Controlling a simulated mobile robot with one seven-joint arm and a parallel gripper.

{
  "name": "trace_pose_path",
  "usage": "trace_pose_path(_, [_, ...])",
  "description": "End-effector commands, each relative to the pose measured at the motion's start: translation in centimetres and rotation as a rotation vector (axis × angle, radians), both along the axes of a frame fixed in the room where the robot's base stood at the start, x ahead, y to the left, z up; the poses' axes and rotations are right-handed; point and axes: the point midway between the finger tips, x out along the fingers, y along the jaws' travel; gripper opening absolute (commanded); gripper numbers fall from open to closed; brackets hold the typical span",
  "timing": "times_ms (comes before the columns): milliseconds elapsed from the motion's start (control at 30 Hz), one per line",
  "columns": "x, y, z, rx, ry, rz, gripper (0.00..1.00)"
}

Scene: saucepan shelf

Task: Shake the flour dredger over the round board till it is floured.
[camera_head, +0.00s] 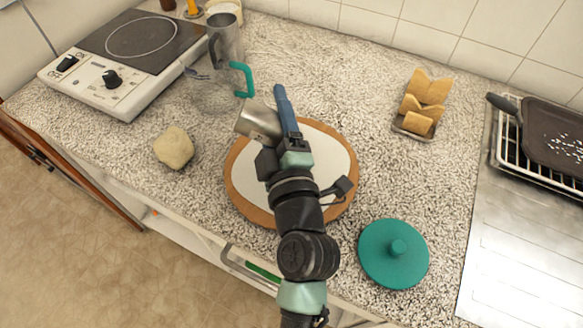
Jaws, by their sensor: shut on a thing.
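The flour dredger (258,122) is a short metal cylinder lying tilted in the grip of my gripper (275,135), above the far left part of the round board. My gripper is shut on it, and its jaws are partly hidden by my own wrist. The round board (237,193) has a wooden rim and a pale, whitish middle (330,155). My arm crosses over the board from the front and hides its centre. I cannot tell whether the pale middle is flour, and no falling flour shows.
A dough lump (174,148) lies left of the board. A tall grey jug (225,42) and a teal handle (242,80) stand behind. A teal lid (394,254) lies front right. A toast rack (415,122) stands back right. A hob (125,50) is far left.

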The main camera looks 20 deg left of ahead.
Motion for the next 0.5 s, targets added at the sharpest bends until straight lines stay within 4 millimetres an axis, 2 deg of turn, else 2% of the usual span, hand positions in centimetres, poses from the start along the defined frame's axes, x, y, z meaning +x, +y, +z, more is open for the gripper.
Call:
trace_pose_path(33, [0.0,0.0,-1.1,0.002,-0.002,0.000,0.02])
trace_pose_path(67, [0.0,0.0,-1.2,0.002,-0.002,0.000,0.02])
trace_pose_path(367, [0.0,0.0,-0.7,0.003,-0.002,0.000,0.02])
trace_pose_path(500, [0.0,0.0,0.1,0.002,-0.002,0.000,0.02])
